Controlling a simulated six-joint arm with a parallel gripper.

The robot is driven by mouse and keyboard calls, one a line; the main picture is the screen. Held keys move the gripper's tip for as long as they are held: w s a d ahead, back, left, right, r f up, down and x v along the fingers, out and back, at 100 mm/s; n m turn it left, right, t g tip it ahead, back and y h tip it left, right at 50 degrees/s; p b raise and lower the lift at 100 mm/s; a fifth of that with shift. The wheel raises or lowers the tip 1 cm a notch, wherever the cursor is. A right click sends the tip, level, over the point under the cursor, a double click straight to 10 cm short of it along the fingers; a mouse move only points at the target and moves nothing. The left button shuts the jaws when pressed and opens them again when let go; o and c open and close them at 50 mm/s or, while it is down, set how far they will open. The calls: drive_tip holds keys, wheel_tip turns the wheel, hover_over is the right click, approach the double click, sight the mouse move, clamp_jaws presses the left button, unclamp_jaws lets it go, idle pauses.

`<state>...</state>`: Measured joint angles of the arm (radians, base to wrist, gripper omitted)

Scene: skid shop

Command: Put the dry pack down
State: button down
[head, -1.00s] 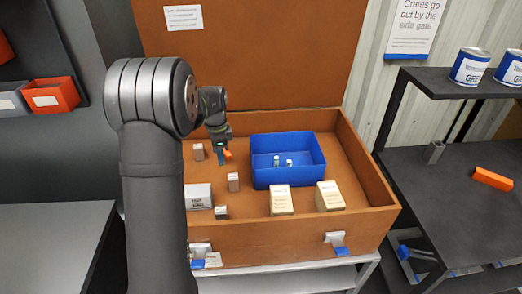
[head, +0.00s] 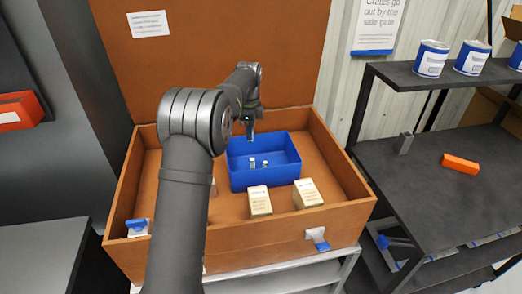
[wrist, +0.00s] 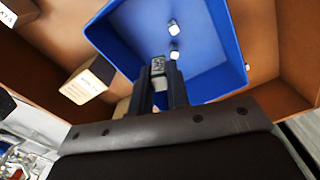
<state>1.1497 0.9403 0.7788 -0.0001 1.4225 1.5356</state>
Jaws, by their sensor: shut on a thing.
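My gripper (head: 250,132) is over the blue bin (head: 268,180) inside the brown crate, near the bin's back-left part in the head view. Two small white-topped vials, one left (head: 252,162) and one right (head: 265,163), stand in the bin, apart from the pack.
Two cream boxes, one left (head: 259,201) and one right (head: 307,194), stand before the bin in the brown crate (head: 345,205). My arm hides the crate's left part. A dark shelf (head: 440,85) at right holds cans; an orange block (head: 460,164) lies below.

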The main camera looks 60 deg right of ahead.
drive_tip(key=s+d, duration=0.2)
approach(258, 163)
drive_tip(key=shift+m, duration=0.4)
drive_tip(key=s+a, duration=0.2)
drive_tip(key=a, duration=0.1)
drive_tip(key=s+a+f, duration=0.1)
drive_tip(key=shift+a, duration=0.2)
drive_tip(key=shift+w+f, duration=0.1)
drive_tip(key=shift+f, duration=1.9)
drive_tip(key=shift+f, duration=0.2)
drive_tip(key=c, duration=1.4)
unclamp_jaws()
drive_tip(key=shift+r, duration=0.1)
